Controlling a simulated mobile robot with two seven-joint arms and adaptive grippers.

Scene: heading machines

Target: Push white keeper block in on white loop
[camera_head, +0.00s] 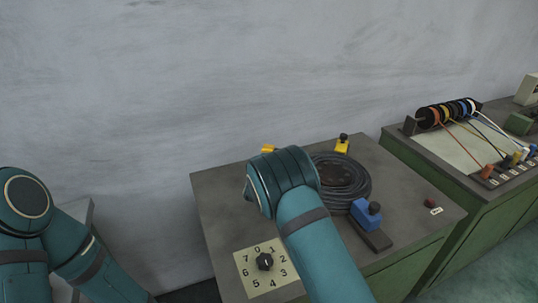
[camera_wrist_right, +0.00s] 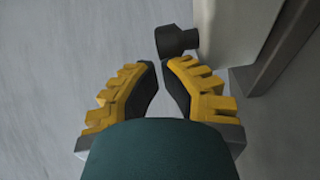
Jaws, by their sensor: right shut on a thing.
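My left gripper is out of view.
The nearer bench (camera_head: 225,195) carries a dark cable coil (camera_head: 347,180), a yellow block (camera_head: 342,146), a blue block (camera_head: 364,213) and a numbered dial (camera_head: 265,262). Coloured spools (camera_head: 447,112) stand on the farther bench. A pale panel (camera_wrist_right: 232,30) lies beside the right gripper.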

